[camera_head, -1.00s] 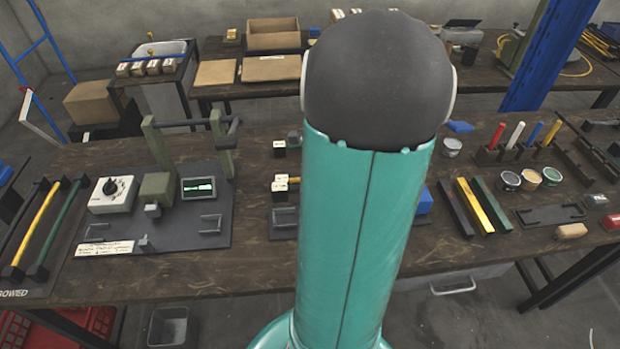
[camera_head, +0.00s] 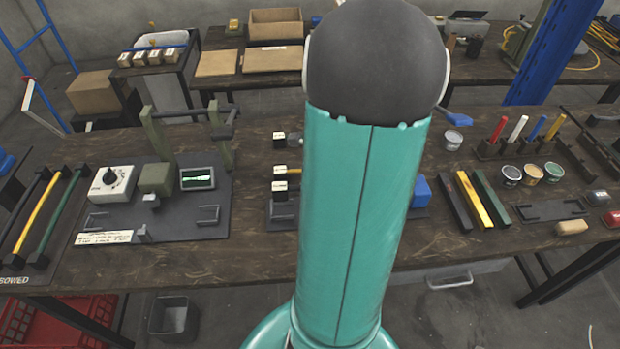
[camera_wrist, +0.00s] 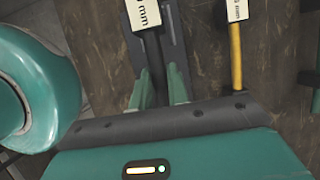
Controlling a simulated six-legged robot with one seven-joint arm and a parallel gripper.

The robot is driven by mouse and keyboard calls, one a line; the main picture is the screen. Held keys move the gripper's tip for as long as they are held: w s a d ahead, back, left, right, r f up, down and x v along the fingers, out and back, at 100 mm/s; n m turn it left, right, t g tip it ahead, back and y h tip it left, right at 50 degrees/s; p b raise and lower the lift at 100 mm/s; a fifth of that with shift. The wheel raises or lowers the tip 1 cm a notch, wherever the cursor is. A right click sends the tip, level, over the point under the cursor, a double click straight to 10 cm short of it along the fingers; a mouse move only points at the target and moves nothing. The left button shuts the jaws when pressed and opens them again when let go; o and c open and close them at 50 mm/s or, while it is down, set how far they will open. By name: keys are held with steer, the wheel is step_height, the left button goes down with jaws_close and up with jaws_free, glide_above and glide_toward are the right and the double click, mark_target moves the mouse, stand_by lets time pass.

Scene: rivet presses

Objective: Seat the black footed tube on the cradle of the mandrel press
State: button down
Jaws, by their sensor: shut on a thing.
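My gripper (camera_wrist: 162,95) shows in the wrist view with its two green fingers closed on a narrow black tube (camera_wrist: 153,50). A white block marked in mm (camera_wrist: 142,14) sits at the tube's far end. The tube lies over or just above a dark grey plate (camera_wrist: 177,50); I cannot tell whether it touches it. Its feet are not clear. In the head view my arm hides the gripper and tube. The mandrel press (camera_head: 157,178), with green uprights, a dark crossbar and a grey base, stands left on the bench. I cannot make out its cradle clearly.
A yellow rod (camera_wrist: 236,55) with its own mm block lies right of the tube. A rack of black, yellow and green rods (camera_head: 42,222) is at far left. Coloured bars (camera_head: 472,200), cups (camera_head: 533,174) and pens (camera_head: 518,130) stand right.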

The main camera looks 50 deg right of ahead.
steer(key=shift+f, duration=2.4)
steer(key=shift+f, duration=0.65)
steer(key=c, duration=1.3)
jaws_free()
steer(key=v, duration=1.4)
